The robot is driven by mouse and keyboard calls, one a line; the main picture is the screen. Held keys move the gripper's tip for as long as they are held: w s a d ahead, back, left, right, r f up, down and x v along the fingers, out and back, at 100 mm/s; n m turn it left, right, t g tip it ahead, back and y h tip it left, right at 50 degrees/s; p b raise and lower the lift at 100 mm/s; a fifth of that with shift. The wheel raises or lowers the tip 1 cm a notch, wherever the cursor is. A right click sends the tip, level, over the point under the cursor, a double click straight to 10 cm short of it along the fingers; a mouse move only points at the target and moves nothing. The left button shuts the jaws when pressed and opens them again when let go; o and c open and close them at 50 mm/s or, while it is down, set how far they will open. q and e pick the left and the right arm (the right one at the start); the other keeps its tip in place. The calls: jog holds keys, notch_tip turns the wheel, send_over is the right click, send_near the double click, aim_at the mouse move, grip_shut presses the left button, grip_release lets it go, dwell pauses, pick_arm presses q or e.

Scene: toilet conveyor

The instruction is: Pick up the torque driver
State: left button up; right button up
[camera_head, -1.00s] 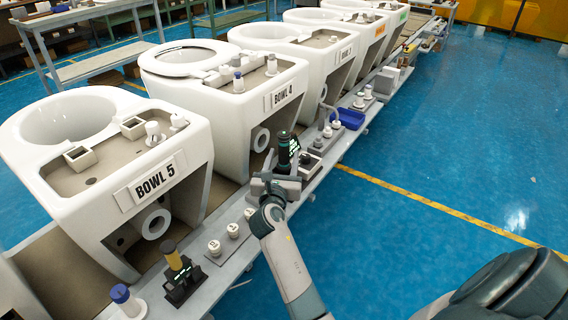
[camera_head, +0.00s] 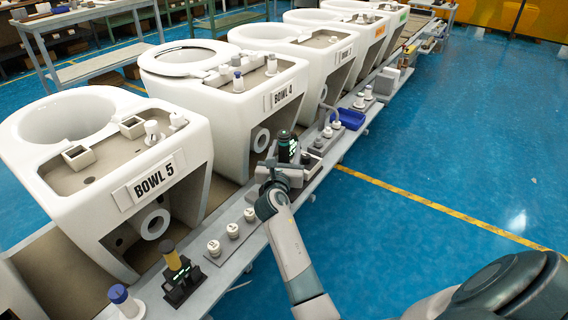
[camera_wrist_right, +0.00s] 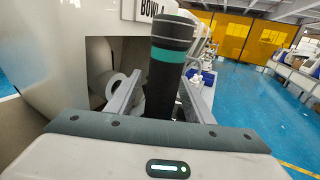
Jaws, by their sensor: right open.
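The torque driver (camera_head: 286,146), dark with a teal band, stands upright at the bench edge in front of the bowl marked 4. In the right wrist view the driver (camera_wrist_right: 168,72) rises between the two fingers of my right gripper (camera_wrist_right: 160,103). The fingers are open, one on each side of it. In the head view my right gripper (camera_head: 284,172) is at the driver's lower part, which it partly hides. I cannot tell whether a finger touches it. My left gripper is not in view.
A yellow-topped tool (camera_head: 174,258) stands in a dark holder at the near end of the bench. Several white knobs (camera_head: 232,230) sit on a grey plate. A blue bin (camera_head: 350,118) is farther along. White bowls (camera_head: 190,160) line the bench's left; open blue floor lies right.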

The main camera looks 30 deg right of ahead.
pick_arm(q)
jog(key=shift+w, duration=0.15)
pick_arm(e)
jog(key=shift+c, duration=0.5)
jog(key=c, duration=1)
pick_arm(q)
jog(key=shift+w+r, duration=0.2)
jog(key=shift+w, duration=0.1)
pick_arm(e)
grip_shut()
jog(key=shift+r, duration=0.15)
pick_arm(q)
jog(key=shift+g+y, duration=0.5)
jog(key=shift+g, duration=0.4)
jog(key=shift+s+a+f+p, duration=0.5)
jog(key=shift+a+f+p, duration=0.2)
jog(key=shift+p, duration=0.1)
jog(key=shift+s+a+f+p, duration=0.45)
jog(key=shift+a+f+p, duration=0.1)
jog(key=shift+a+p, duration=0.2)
pick_arm(e)
notch_tip(320, 180, up, 10)
